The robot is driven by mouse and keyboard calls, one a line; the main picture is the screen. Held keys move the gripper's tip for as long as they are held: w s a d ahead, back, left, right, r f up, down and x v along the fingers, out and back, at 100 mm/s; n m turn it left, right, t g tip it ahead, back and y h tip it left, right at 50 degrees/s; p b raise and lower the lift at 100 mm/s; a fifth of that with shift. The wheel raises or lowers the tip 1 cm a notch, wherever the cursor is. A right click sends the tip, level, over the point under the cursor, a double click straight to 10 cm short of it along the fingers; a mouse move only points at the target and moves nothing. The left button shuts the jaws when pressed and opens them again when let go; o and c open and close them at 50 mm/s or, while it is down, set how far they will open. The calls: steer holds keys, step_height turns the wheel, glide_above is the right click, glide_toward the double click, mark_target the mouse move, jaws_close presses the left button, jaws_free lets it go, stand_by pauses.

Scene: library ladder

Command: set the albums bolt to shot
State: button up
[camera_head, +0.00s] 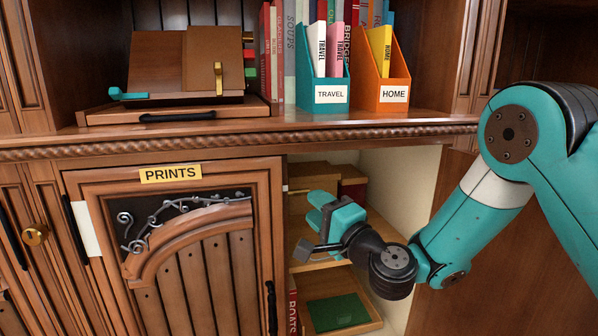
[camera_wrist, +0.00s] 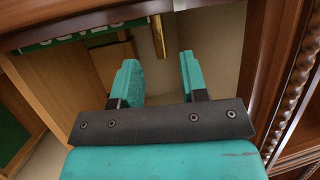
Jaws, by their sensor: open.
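My gripper (camera_head: 318,222) is in front of the open compartment right of the PRINTS door, and its jaws are apart with nothing between them. In the wrist view my gripper (camera_wrist: 158,70) points into a pale recess. A brass rod (camera_wrist: 158,37) hangs near the top there, just beyond and between the fingertips, apart from them. It may be the albums bolt, but no readable label confirms this. A green plate with partly cut-off white letters (camera_wrist: 80,36) is left of it. I cannot read an albums label in the head view.
The PRINTS door (camera_head: 205,250) is closed at left. An open wooden door (camera_head: 480,260) stands at right behind my arm. Shelves inside hold boxes and a green book (camera_head: 337,312). Above, the ledge carries a TRAVEL holder (camera_head: 322,75), a HOME holder (camera_head: 392,80) and a wooden stand (camera_head: 155,65).

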mark_target(301, 195)
steer(key=p+x, duration=0.3)
steer(key=x, duration=0.2)
steer(key=shift+a+r+p, duration=0.1)
steer(key=shift+r+p, duration=0.1)
steer(key=shift+p, duration=0.15)
steer(key=shift+w+a+f, duration=0.1)
steer(key=shift+w+a, duration=0.25)
steer(key=shift+w, duration=0.2)
steer(key=shift+c, duration=0.2)
jaws_close()
